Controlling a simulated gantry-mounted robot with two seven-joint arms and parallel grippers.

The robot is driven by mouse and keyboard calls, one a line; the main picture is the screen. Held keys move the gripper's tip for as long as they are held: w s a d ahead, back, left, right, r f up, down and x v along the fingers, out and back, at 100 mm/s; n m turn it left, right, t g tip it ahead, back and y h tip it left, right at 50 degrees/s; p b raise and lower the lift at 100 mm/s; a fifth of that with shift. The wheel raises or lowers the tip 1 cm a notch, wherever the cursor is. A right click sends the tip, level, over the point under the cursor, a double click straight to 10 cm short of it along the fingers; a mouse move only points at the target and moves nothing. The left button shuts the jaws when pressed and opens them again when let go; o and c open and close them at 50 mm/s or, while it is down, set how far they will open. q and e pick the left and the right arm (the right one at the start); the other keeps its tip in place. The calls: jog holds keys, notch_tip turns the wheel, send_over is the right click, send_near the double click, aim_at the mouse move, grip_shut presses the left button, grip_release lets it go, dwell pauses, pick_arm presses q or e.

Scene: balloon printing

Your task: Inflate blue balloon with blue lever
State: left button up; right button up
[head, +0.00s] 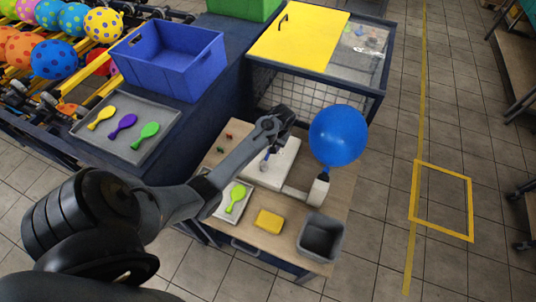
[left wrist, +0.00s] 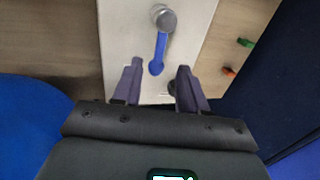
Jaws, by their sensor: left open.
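A round, inflated blue balloon (head: 338,135) sits on the nozzle (head: 318,191) at the right side of the white pump (head: 277,163). A blue shape that looks like the balloon shows at the left of the left wrist view (left wrist: 30,125). The blue lever (left wrist: 160,50) hangs from a metal pivot on the white plate, and is small in the head view (head: 265,164). My left gripper (left wrist: 160,82) is open, its fingers on either side of the lever's lower end; contact cannot be told. In the head view my left gripper (head: 277,128) is above the pump. My right gripper is not in view.
A green balloon lies on a small white tray (head: 222,211). A yellow block (head: 269,221) and grey bin (head: 319,237) stand near the table's front. A grey tray (head: 160,158) holds yellow, purple and green balloons beside a blue crate (head: 140,65). The floor right of the table is clear.

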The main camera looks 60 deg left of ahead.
aim_at(267, 156)
pick_arm(q)
jog(key=f, duration=0.4)
jog(key=s+a+f, duration=0.1)
jog(key=f, duration=0.2)
jog(key=shift+a+f, duration=0.1)
grip_shut()
dwell(0.3)
